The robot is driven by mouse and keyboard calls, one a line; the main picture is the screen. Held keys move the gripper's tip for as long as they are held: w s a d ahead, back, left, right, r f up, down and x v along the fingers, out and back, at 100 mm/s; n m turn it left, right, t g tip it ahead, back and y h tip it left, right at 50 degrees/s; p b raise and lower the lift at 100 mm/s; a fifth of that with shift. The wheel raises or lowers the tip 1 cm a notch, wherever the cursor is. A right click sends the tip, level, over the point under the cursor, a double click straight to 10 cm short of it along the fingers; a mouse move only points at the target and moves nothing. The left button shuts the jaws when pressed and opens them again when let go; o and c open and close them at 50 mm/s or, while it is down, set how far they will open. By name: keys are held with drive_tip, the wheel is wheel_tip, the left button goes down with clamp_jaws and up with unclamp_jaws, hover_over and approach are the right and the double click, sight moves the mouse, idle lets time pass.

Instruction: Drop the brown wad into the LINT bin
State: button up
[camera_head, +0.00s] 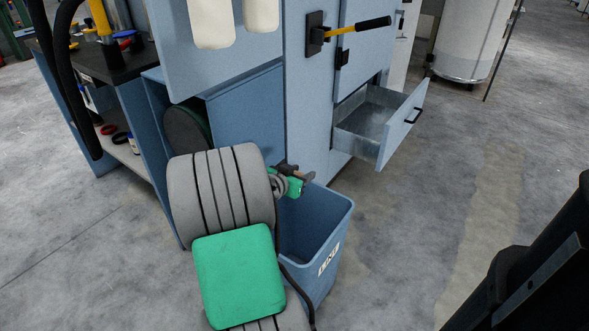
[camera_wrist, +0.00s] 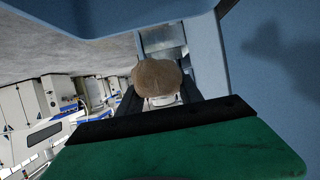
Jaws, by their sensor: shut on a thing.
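The brown wad (camera_wrist: 158,77) is held between the dark fingers of my gripper (camera_wrist: 160,96) in the wrist view. It is rounded and rough. In the head view my gripper (camera_head: 300,176) is over the back part of the opening of the blue LINT bin (camera_head: 325,213), close to the cabinet. My own arm hides much of the gripper and the bin's left side there. The wad is hardly visible in the head view. The bin stands upright on the floor, with a white label on its front.
A blue cabinet (camera_head: 306,110) stands right behind the bin. Its metal drawer (camera_head: 400,125) hangs open to the right, with a yellow-handled lever above. A workbench (camera_head: 105,70) with tools is at the left. The grey floor right of the bin is clear.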

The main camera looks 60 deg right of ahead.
drive_tip(key=f+b, duration=0.1)
drive_tip(key=f, duration=0.1)
drive_tip(key=f+b, duration=0.2)
drive_tip(key=f, duration=0.1)
drive_tip(key=shift+s+f, duration=0.2)
drive_tip(key=shift+f, duration=0.15)
drive_tip(key=o, duration=1.4)
drive_tip(key=p+v, duration=0.2)
drive_tip(key=v, duration=0.5)
drive_tip(key=shift+a+r, duration=0.15)
drive_tip(key=shift+a, duration=0.2)
